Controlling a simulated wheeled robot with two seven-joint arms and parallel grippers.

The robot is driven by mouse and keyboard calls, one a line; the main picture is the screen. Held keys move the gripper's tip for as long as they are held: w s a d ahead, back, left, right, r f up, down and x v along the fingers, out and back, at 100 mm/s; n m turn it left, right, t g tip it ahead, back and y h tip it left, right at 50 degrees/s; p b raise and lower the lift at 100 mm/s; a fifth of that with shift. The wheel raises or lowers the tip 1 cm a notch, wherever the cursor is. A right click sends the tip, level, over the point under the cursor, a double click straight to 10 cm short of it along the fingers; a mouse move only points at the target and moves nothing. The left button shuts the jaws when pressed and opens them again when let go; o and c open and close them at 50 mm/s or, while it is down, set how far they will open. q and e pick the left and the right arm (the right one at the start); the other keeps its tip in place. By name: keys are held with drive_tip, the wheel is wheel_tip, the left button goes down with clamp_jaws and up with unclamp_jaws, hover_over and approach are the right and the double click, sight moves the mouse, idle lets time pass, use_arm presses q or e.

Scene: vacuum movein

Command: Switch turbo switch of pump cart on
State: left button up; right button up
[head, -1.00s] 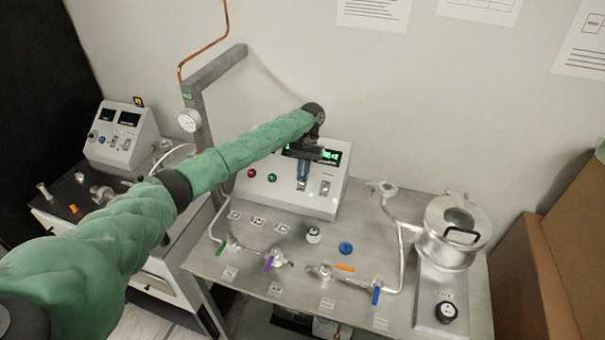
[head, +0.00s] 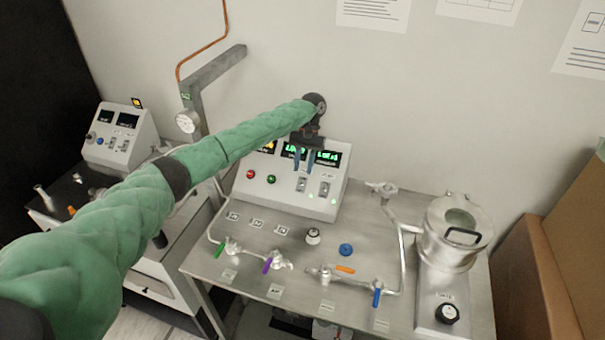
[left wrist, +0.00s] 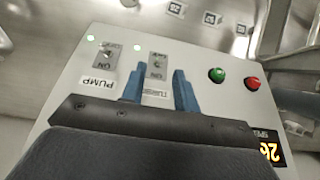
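The pump cart's sloped control box (head: 262,194) stands at the back of the metal table. Its turbo switch (head: 301,184) is the left of two toggles, beside the pump switch (head: 324,189). The left wrist view shows the turbo switch (left wrist: 157,62) and pump switch (left wrist: 107,53) upside down, each with a lit green lamp. I cannot tell the turbo lever's exact tilt. My left gripper (head: 303,168) is open and empty, just above the turbo switch. Its blue fingers (left wrist: 158,95) straddle the turbo label, apart from the lever. My right gripper is not in view.
Red (head: 250,174) and green (head: 271,179) buttons sit left of the switches. Valves with coloured handles, a blue knob (head: 346,249) and a metal chamber (head: 452,235) are on the table. A second cart (head: 118,140) stands left, cardboard boxes (head: 560,250) right.

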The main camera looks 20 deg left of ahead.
use_arm(q)
drive_tip(key=shift+b+v, duration=0.6)
drive_tip(key=shift+v, duration=1.75)
